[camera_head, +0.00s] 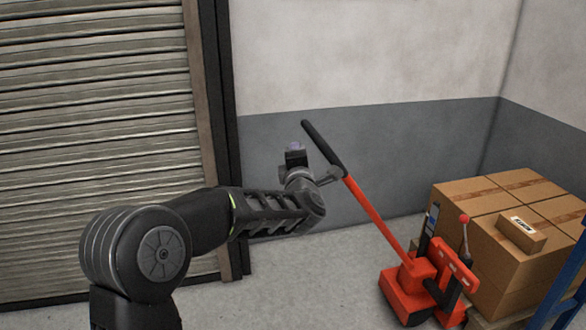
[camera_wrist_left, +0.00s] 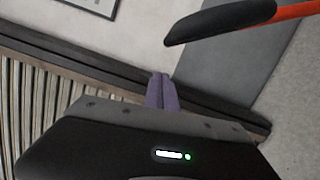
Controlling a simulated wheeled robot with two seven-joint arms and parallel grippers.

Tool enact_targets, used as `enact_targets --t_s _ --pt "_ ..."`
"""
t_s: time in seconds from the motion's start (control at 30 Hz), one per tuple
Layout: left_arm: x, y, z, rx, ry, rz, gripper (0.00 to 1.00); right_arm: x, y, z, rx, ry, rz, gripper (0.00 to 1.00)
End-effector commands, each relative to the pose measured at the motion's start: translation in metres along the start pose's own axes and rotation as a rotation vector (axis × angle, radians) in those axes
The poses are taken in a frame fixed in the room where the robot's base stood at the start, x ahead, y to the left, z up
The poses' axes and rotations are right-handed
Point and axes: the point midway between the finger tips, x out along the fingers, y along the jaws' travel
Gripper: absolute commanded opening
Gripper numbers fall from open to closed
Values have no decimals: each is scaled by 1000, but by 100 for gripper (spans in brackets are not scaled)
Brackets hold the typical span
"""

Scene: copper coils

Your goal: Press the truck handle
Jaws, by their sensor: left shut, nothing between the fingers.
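The truck handle (camera_head: 323,148) is a black bar on top of a tilted red shaft (camera_head: 376,217) that rises from the red pallet truck (camera_head: 409,290). In the left wrist view the black handle (camera_wrist_left: 220,20) with its red shaft shows at the upper right. My right gripper is not in view.
Cardboard boxes (camera_head: 475,192) are stacked at the right, with a small carton (camera_head: 521,231) on top. A blue frame (camera_head: 566,280) stands at the right edge. A roller shutter (camera_head: 95,130) is at the left. The grey floor (camera_head: 300,290) in front of the truck is clear.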

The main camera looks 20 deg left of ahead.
Motion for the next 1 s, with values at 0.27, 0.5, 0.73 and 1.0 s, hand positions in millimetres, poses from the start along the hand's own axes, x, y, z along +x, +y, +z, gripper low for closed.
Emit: enact_targets --t_s 0.27,0.5,0.73,1.0 --pt "-41 -1 -3 1 2 0 0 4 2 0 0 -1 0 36" --pt "-46 -1 -4 1 5 0 0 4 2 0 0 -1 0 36" --pt "-46 -1 -4 1 5 0 0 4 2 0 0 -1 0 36" --pt "-46 -6 2 88 -22 -17 0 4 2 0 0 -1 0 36"
